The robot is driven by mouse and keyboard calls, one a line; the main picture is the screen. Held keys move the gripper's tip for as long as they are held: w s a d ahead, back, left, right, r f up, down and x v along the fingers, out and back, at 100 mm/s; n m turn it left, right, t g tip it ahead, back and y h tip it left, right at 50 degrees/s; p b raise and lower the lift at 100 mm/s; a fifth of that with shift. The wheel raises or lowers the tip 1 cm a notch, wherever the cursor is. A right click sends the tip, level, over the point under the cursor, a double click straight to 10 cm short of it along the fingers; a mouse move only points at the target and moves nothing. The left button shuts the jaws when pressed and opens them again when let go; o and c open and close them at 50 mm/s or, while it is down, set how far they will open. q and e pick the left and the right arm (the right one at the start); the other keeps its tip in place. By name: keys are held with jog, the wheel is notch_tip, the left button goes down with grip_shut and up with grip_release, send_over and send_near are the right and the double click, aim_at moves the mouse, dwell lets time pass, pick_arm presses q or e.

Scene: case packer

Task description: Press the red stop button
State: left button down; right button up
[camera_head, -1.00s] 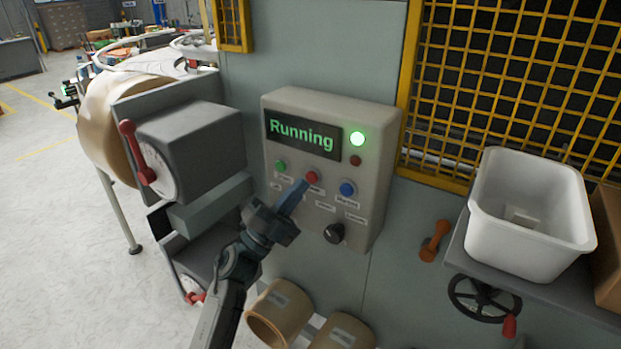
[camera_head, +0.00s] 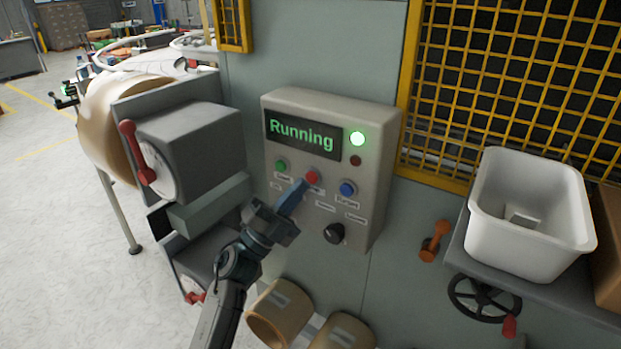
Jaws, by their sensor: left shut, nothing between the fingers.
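The red stop button (camera_head: 313,177) sits in the middle of a row on a beige control panel (camera_head: 375,200), between a green button (camera_head: 281,166) and a blue button (camera_head: 348,188). The panel's display (camera_head: 301,136) reads "Running" in green, and a green lamp (camera_head: 357,139) beside it is lit. My left gripper (camera_head: 304,187) is shut and empty, its blue fingertips just below and left of the red button. I cannot tell whether they touch it. My right gripper is out of view.
A dark knob (camera_head: 334,233) is low on the panel. Left stands a grey box with a red lever (camera_head: 128,140). Right are a yellow mesh guard (camera_head: 490,80), an orange handle (camera_head: 435,241) and a white bin (camera_head: 530,235) on a shelf. Cardboard rolls (camera_head: 280,312) lie below.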

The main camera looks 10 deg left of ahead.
pick_arm(q)
jog(key=shift+w, duration=0.1)
jog(key=shift+w+d, duration=0.2)
jog(key=shift+w, duration=0.1)
jog(key=shift+w+d, duration=0.1)
jog(key=shift+w, duration=0.3)
dwell(0.7)
jog(key=shift+s, duration=0.15)
jog(key=shift+s+a, duration=0.3)
jog(key=shift+s, duration=0.4)
jog(key=shift+p, duration=0.3)
jog(key=shift+s+a, duration=0.3)
jog(key=shift+s, duration=0.45)
jog(key=shift+s+a, duration=0.25)
jog(key=shift+s, duration=0.55)
jog(key=shift+s+a, duration=0.3)
jog(key=shift+s, duration=0.45)
